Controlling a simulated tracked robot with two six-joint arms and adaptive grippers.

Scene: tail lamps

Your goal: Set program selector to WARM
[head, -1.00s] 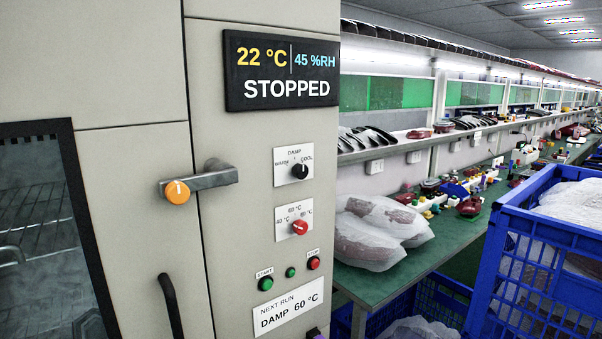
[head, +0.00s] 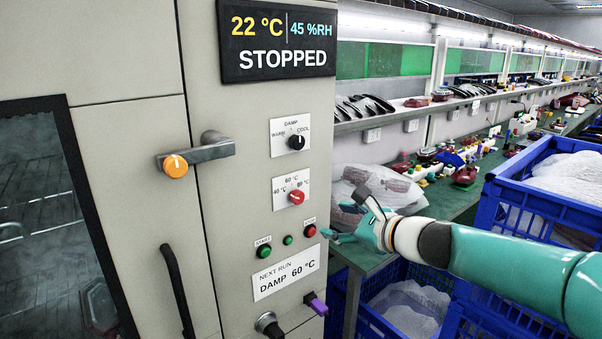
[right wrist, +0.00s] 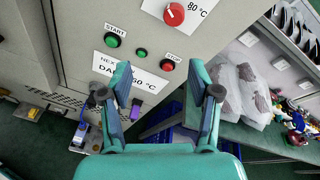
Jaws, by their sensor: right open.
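The program selector (head: 296,142) is a black knob on a white plate marked WARM, DAMP and COOL, on the grey cabinet front. Its small white mark appears to point to the right, toward COOL. My right gripper (head: 350,217) is open and empty, below and to the right of the selector, near the red STOP button (head: 310,231). In the right wrist view the open fingers (right wrist: 160,78) frame the lower panel, and the selector is out of that view. My left gripper is not in view.
Below the selector are a red temperature knob (head: 296,197), a green START button (head: 264,251) and a card (head: 286,272) reading DAMP 60 °C. The display (head: 277,41) reads STOPPED. An orange-ended handle (head: 175,166) juts out at left. A green bench (head: 362,259) and blue crates (head: 550,205) stand right.

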